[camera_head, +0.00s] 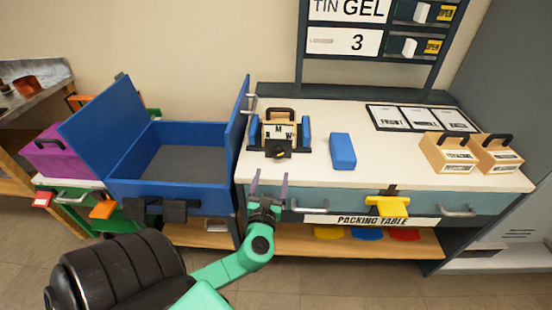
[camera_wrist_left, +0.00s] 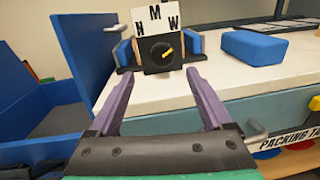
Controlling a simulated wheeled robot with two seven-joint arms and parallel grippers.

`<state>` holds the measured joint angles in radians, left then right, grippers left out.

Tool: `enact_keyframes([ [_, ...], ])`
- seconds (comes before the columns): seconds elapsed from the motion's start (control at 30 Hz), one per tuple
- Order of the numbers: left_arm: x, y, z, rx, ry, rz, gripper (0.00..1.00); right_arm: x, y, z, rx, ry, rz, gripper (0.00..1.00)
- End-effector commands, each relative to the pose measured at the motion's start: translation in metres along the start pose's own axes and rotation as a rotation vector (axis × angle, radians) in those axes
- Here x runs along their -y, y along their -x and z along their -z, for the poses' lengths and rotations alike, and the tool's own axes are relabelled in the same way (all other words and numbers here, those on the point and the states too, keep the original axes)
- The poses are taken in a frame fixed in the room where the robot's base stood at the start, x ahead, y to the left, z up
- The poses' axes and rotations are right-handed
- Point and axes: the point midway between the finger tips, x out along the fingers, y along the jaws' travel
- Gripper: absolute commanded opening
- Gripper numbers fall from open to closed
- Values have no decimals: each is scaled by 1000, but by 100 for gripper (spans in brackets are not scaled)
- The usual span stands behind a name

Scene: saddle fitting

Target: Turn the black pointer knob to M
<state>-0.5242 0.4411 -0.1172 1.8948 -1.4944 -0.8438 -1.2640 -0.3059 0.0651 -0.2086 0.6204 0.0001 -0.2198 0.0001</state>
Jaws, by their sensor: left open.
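The black pointer knob (camera_wrist_left: 161,52) sits on the dark front plate of a fitting on the packing table, below a white card lettered N, M and W. The knob also shows small in the head view (camera_head: 279,154). My left gripper (camera_head: 270,178) is open and empty, in front of the table's front edge. In the left wrist view its two purple fingers (camera_wrist_left: 160,92) point toward the knob, apart from it. My right gripper does not show.
A blue block (camera_head: 342,151) lies right of the fitting. Two wooden boxes with black handles (camera_head: 448,155) stand on the right of the white packing table (camera_head: 390,165). An open blue crate (camera_head: 190,190) stands left of the table. Drawer handles (camera_head: 309,207) jut from the table front.

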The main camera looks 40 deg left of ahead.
Motion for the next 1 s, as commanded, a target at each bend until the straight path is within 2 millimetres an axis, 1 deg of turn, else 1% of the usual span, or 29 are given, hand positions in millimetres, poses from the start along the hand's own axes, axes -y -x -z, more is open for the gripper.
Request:
enact_keyframes([
  [0.03,1,-14,-3,4,0,0,83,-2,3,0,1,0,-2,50],
  [0.1,0,-34,-3,3,2,-1,83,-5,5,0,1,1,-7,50],
  [0.2,0,-58,-1,1,2,-1,83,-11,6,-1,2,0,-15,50],
  [0.3,0,-75,0,0,3,0,83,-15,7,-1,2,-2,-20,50],
  [0.43,0,-86,0,-2,4,1,83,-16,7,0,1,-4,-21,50],
  [0.67,0,-86,1,-3,4,1,83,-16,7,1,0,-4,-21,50],
  [0.7,0,-86,1,-3,4,1,68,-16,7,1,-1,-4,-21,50],
  [0.77,0,-86,1,-3,4,1,45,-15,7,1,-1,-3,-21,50],
  [0.8,0,-86,1,-3,4,1,30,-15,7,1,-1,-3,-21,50],
  [0.87,0,-86,1,-3,4,1,7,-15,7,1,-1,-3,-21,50],
  [0.9,0,-86,1,-3,4,1,0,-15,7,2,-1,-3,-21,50],
  [1.0,0,-86,2,-3,5,1,0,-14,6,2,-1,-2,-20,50],
])
